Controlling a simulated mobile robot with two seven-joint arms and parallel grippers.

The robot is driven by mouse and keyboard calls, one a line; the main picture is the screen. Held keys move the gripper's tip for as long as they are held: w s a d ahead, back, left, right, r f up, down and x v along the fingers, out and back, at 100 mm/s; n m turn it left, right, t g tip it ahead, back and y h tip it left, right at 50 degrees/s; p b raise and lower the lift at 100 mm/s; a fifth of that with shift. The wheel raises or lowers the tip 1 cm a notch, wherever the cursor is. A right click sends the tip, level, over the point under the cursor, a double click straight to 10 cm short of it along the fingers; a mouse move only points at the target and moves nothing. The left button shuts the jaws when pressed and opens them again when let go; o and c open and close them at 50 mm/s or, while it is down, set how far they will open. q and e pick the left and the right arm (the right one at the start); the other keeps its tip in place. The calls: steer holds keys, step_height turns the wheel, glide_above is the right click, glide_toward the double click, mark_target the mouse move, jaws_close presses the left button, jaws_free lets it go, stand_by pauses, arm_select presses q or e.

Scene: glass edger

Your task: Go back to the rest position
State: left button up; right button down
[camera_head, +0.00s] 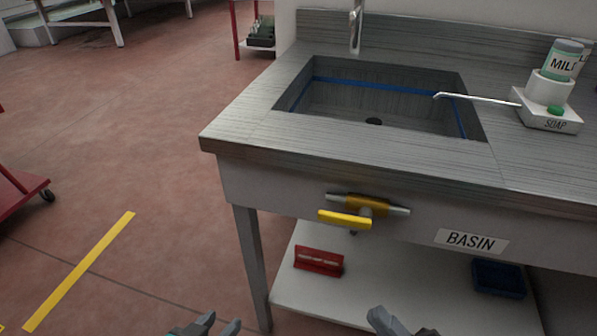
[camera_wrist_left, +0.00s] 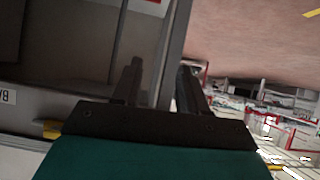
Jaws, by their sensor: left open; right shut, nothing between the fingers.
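My left gripper (camera_head: 214,326) shows at the bottom edge of the head view, in front of the basin counter. Its two fingers are apart with nothing between them. In the left wrist view my left gripper (camera_wrist_left: 158,82) also has its fingers apart and empty, with the counter's side and a leg behind them. My right gripper (camera_head: 384,318) shows at the bottom edge of the head view, right of the left one. It is shut and empty. Both grippers are apart from the counter in the head view. Most of both arms is out of view.
The grey basin counter (camera_head: 250,120) stands ahead, with a yellow-handled valve (camera_head: 345,218) sticking out of its front. A lower shelf (camera_head: 390,290) holds a red block (camera_head: 319,261) and a dark blue tray (camera_head: 498,278).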

steer(key=w+d+r+m+h+p, duration=0.2)
steer(key=m+h+p, duration=0.3)
steer(key=m+h, duration=0.3)
steer(key=w+d+r+m+h+p, duration=0.1)
steer(key=w+r+m+h+p, duration=0.15)
steer(key=m+h+p, duration=0.55)
arm_select(q)
steer(key=s+a+r+y+p, duration=0.1)
steer(key=a+r, duration=0.3)
steer(key=r, duration=0.6)
steer(key=shift+s+r, duration=0.15)
steer(key=shift+s, duration=0.15)
arm_select(e)
steer(key=s+m+g, duration=0.1)
steer(key=s+d+m+g+h, duration=0.1)
steer(key=m+g, duration=0.1)
steer(key=s+f+m+g, duration=0.1)
steer(key=s+m, duration=0.1)
steer(key=shift+d, duration=0.3)
arm_select(q)
steer(key=shift+s+d, duration=0.1)
steer(key=shift+d, duration=0.05)
arm_select(e)
steer(key=shift+w, duration=0.1)
